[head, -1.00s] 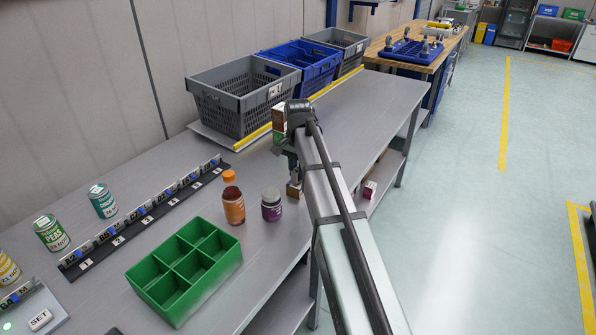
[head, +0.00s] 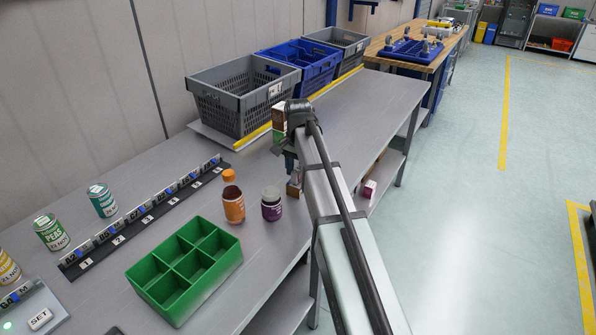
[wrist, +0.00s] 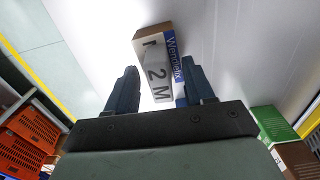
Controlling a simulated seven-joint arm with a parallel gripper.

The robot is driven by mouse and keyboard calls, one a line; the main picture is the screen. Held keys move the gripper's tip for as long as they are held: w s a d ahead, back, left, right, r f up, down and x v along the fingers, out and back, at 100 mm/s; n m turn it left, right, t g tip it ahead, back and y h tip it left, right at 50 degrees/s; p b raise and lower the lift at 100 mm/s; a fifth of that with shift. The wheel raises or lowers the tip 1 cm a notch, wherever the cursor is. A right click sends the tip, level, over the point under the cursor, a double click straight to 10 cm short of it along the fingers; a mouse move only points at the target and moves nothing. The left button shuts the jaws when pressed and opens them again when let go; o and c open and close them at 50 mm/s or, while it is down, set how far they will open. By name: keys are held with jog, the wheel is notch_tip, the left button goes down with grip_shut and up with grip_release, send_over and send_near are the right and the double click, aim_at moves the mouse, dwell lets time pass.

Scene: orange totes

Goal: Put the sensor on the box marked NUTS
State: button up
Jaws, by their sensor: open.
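My gripper (wrist: 159,68) is open in the wrist view, with one dark finger on each side. Between and beyond the fingers is a block with a brown side (wrist: 151,36), a blue strip of white lettering and a pale grey face (wrist: 155,76) marked "2 M". I cannot tell whether this grey face is the sensor or part of the block. In the head view my gripper (head: 289,160) is low over the bench, partly hidden by my arm. Brown boxes show behind it (head: 278,115) and just below it (head: 293,187). No NUTS marking is readable.
A green divided tray (head: 187,268), an orange bottle (head: 233,206) and a purple-labelled jar (head: 271,205) stand left of my arm. A numbered rack (head: 148,217) and cans lie farther left. Grey (head: 240,95) and blue (head: 300,65) crates line the back.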

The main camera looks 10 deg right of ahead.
aim_at(298, 169)
notch_tip(298, 169, up, 12)
dwell(0.6)
